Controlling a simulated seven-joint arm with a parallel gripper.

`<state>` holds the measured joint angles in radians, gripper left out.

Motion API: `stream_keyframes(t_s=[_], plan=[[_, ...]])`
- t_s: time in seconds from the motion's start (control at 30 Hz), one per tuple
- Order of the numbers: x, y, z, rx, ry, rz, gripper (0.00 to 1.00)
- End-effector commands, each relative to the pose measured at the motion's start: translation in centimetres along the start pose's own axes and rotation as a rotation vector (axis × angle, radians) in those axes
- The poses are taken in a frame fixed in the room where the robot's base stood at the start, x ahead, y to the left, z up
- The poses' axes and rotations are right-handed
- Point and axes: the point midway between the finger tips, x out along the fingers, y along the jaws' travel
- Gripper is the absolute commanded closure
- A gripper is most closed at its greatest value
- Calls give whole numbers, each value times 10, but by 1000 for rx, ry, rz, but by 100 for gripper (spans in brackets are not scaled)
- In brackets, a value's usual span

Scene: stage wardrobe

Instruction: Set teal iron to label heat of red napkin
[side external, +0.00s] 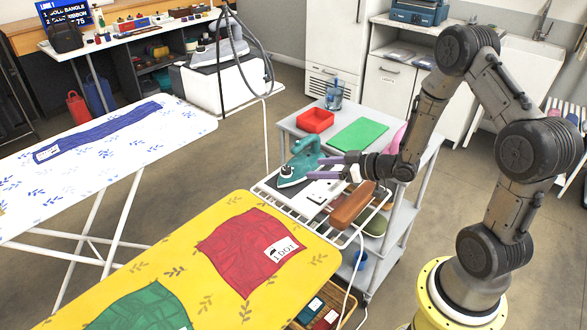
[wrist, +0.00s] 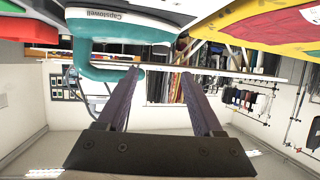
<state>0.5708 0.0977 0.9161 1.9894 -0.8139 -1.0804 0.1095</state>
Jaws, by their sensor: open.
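The teal iron (side external: 298,170) rests on a white wire rack (side external: 262,196) at the end of the yellow ironing board. In the wrist view its teal body (wrist: 115,27) fills the upper left, with a curved handle below. My gripper (side external: 328,167) is beside the iron, on its right in the side view. The purple fingers (wrist: 162,78) are apart, with nothing visibly held between them. The red napkin (side external: 248,250) lies on the yellow board. Its white label (side external: 281,249) bears dark marks that seem to read "1 DOT". The iron's dial setting is too small to tell.
A brown wooden block (side external: 352,204) lies on the rack near my gripper. A grey cart (side external: 290,122) behind holds a red tray (side external: 315,121) and a green mat (side external: 358,135). A green napkin (side external: 145,308) shares the yellow board (side external: 215,295). A white cord hangs by the rack.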

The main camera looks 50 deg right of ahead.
Motion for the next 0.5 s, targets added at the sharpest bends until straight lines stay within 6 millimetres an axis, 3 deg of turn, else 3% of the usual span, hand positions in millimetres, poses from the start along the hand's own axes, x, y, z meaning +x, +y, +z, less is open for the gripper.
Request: stream_keyframes(t_s=[0.2, 0.5], plan=[[45, -2, 1, -2, -1, -4, 32], [86, -1, 0, -1, -1, -1, 32]])
